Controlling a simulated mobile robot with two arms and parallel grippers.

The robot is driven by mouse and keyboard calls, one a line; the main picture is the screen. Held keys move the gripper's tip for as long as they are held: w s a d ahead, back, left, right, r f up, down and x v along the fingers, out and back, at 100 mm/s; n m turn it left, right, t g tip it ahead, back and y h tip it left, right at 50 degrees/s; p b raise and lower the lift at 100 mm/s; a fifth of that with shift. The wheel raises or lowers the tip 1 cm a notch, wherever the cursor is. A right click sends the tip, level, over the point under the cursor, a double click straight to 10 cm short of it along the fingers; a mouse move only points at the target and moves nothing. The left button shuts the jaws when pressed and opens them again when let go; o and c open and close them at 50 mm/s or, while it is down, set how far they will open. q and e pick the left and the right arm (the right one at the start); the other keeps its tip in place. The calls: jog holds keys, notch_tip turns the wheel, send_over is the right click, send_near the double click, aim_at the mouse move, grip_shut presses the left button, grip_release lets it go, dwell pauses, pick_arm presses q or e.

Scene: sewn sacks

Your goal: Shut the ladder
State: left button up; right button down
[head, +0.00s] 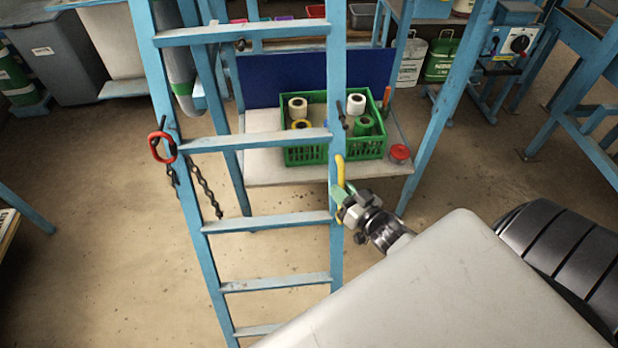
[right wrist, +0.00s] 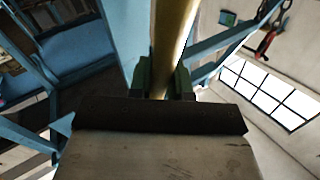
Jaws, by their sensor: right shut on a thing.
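The blue ladder (head: 266,225) stands upright in front of me in the head view, with pale rungs between two blue rails. A yellow handle (head: 341,170) is on its right rail. My right gripper (head: 340,197) is shut on this handle. In the right wrist view the handle is a yellow bar (right wrist: 172,40) running between the green fingers (right wrist: 163,80). A red ring (head: 161,147) is at the left rail, with a dark chain (head: 205,190) hanging below it. Slanting blue legs (head: 446,105) stand behind; I cannot tell whether they belong to the ladder. My left gripper is out of view.
Behind the ladder, a low pale shelf (head: 262,165) bears a green crate (head: 305,154) of spools and a red-lidded tin (head: 399,153). Grey bins (head: 57,60) stand at the back left, and a blue workbench frame (head: 580,90) at the right. The floor at left is mostly clear.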

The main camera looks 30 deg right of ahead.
jog(key=s+d, duration=0.4)
jog(key=d, duration=0.5)
jog(key=s+d, duration=0.4)
jog(key=d, duration=0.5)
jog(key=shift+s+b, duration=0.3)
jog(key=shift+b, duration=0.15)
jog(key=c, duration=1.1)
grip_release()
jog(key=shift+s, duration=0.15)
jog(key=shift+o, duration=0.2)
jog(key=s+d, duration=0.1)
jog(key=s, duration=0.9)
jog(key=shift+s+b, duration=0.4)
